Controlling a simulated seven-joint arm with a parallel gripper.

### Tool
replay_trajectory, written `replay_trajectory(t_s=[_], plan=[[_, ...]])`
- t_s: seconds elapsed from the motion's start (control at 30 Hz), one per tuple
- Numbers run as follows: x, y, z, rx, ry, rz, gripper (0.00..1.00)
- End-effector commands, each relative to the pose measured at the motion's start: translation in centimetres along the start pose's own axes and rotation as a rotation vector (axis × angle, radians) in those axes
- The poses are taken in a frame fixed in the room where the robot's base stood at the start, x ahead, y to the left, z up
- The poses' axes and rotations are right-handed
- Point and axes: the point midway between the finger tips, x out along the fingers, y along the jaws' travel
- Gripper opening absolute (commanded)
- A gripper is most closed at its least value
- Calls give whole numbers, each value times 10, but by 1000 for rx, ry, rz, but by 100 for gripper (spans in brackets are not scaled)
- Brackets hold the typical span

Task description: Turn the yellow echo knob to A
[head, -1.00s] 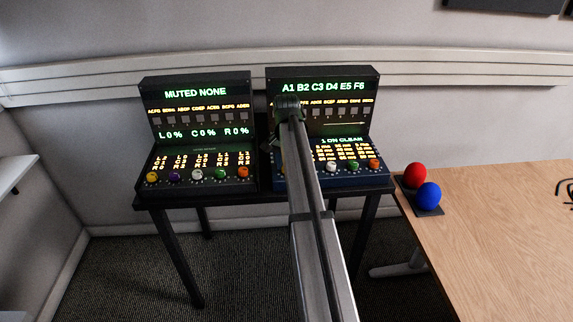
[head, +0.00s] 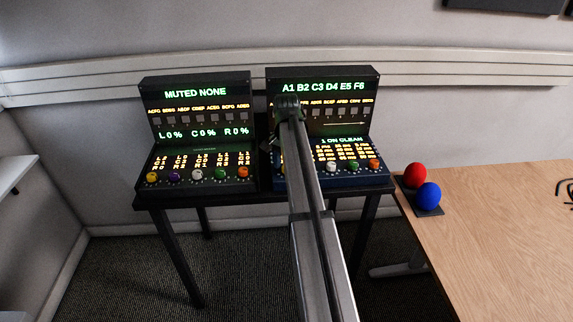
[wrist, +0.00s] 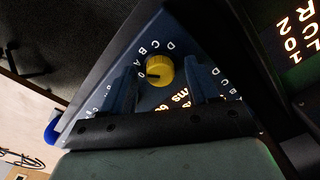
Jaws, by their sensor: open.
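The yellow knob (wrist: 160,70) sits on the blue sloping panel of the right console (head: 345,180). In the wrist view a dark mark shows on its left side, and letters including D, C, B and A curve around it. I cannot tell exactly which letter the mark meets. My gripper (wrist: 161,84) is open, with one finger on each side of the knob's near part; contact cannot be told. In the head view my arm covers most of that knob and the gripper's fingertips.
The left console (head: 197,185) has its own row of coloured knobs, including a yellow one (head: 152,177). White, green and orange knobs stand to the right on the right console. A red ball (head: 415,174) and a blue ball (head: 428,196) rest on the wooden desk (head: 500,240).

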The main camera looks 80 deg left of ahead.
Motion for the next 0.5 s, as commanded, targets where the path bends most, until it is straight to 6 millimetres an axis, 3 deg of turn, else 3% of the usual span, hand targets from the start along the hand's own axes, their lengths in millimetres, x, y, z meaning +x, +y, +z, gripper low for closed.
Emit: replay_trajectory(t_s=[0.17,0.5], plan=[[-18,-1,-1,0,2,-1,60],[-84,-1,-1,0,2,-2,60]])
